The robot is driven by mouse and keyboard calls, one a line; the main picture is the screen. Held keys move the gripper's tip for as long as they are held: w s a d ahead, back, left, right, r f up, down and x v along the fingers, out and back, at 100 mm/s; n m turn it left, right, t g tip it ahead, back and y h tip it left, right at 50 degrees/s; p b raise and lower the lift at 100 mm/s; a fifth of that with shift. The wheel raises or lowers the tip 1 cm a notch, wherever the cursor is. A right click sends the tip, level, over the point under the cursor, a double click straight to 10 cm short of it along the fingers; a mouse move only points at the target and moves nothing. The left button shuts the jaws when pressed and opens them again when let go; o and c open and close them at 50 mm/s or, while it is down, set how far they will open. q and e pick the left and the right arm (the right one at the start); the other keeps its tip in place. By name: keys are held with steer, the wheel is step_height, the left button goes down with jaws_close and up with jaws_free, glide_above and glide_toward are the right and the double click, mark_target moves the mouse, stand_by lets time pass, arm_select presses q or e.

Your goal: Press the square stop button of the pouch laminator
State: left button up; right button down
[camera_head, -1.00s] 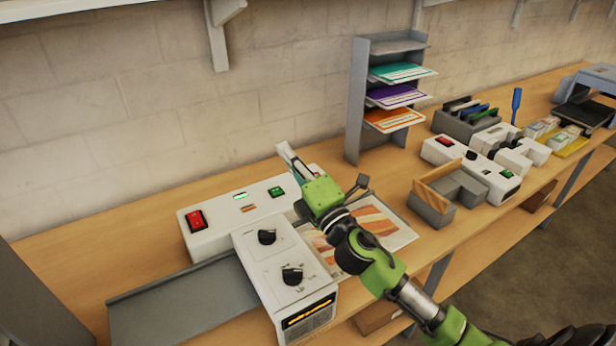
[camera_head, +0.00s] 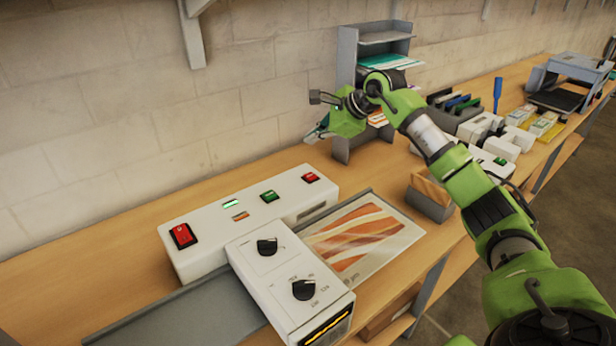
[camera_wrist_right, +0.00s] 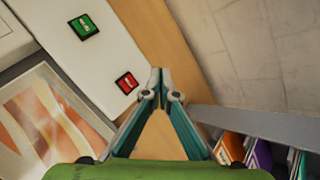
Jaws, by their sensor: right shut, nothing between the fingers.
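The pouch laminator (camera_head: 210,245) is a long white box on the wooden bench. Its square red button (camera_head: 311,177) is at the right end of the top, beside a square green button (camera_head: 269,196); a larger red rocker switch (camera_head: 182,235) is at the left end. My right gripper (camera_head: 318,133) is up beyond the right end of the laminator, apart from it. In the right wrist view the fingertips (camera_wrist_right: 160,74) meet, empty, to the right of the red button (camera_wrist_right: 126,83). The green button (camera_wrist_right: 83,26) is farther up-left. My left gripper is not in view.
A white control box (camera_head: 283,268) with two black knobs stands in front of the laminator. A pouch with an orange-striped picture (camera_head: 360,236) lies on a grey tray to its right. A grey shelf rack (camera_head: 346,60) stands behind my right arm. Another white device (camera_head: 500,148) is farther right.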

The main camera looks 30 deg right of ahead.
mark_target(312, 177)
steer(key=shift+a, duration=0.1)
step_height(312, 177, down, 9)
steer(key=b, duration=0.6)
stand_by(1.5)
steer(key=shift+f+b, duration=0.3)
steer(key=shift+b, duration=0.2)
steer(key=shift+f+b, duration=0.35)
steer(key=shift+f, duration=0.2)
stand_by(0.3)
stand_by(0.4)
steer(key=shift+r+p, duration=0.6)
steer(key=shift+r, duration=0.3)
steer(key=shift+r, duration=0.1)
